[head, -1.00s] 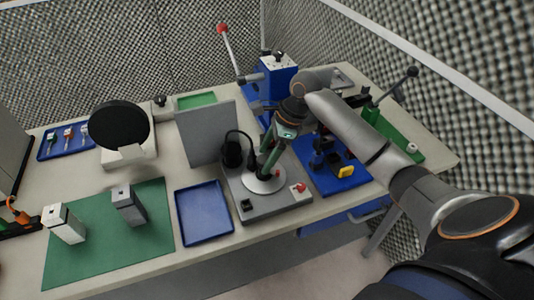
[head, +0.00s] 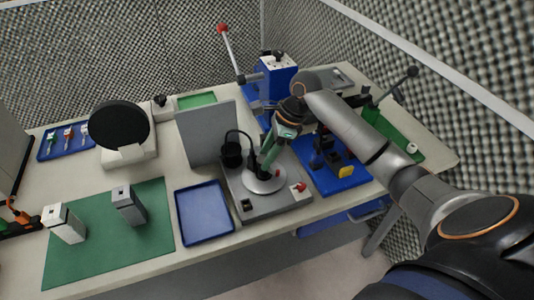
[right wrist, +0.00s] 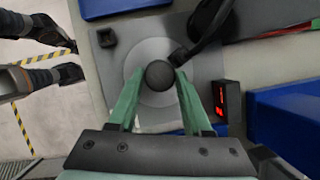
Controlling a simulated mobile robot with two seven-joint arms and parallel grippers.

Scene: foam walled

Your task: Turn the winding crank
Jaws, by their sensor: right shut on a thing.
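The winder is a grey box (head: 283,203) at the front middle of the bench, with a pale round disc (head: 264,184) on top. In the right wrist view the crank's round black knob (right wrist: 160,75) stands over the disc (right wrist: 140,97). My right gripper (head: 266,163) reaches down over the disc from the right. In the wrist view its green fingers (right wrist: 158,82) are shut on the knob, one on each side. A black arm (right wrist: 205,28) runs to the knob's upper right.
A grey upright panel (head: 205,134) stands behind the winder. A blue tray (head: 204,212) lies to its left and a blue fixture base (head: 345,180) to its right. A blue press (head: 277,80) with a red-knobbed lever stands behind. A green mat (head: 100,250) holds two grey blocks.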

